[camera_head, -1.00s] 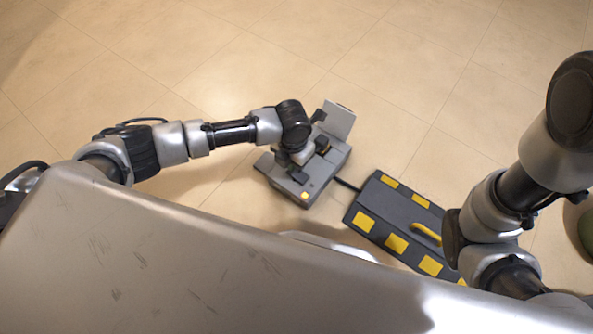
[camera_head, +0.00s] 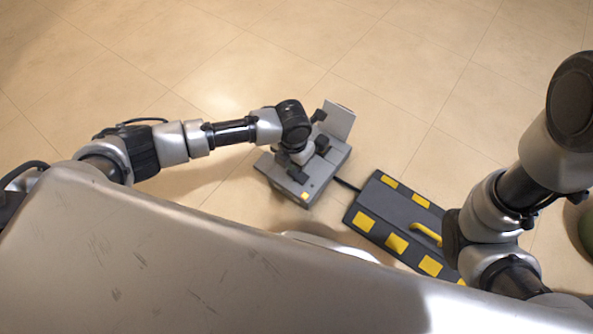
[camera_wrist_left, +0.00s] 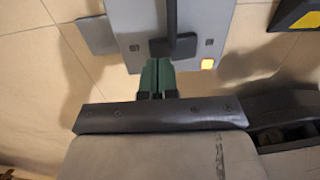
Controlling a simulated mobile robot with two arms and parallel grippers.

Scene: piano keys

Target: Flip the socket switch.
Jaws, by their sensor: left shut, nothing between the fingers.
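The socket box (camera_head: 312,188) is a grey unit standing on the floor, with a raised flap (camera_head: 339,121) and a small yellow square on one corner. In the left wrist view, the box (camera_wrist_left: 203,25) fills the top, with a dark T-shaped switch lever (camera_wrist_left: 173,46) on its face. My left gripper (camera_wrist_left: 157,65) has its green fingers shut and empty. Its tips overlap the box's near edge in that view, just below the lever's crossbar; I cannot tell whether they touch. In the head view my left wrist hangs over the box and hides part of it. My right gripper is not in view.
A dark case (camera_head: 391,215) with yellow patches and a yellow handle lies right of the box, joined to it by a short cable (camera_head: 347,184). My right arm reaches over the case's right end. The tiled floor (camera_head: 230,70) behind is clear.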

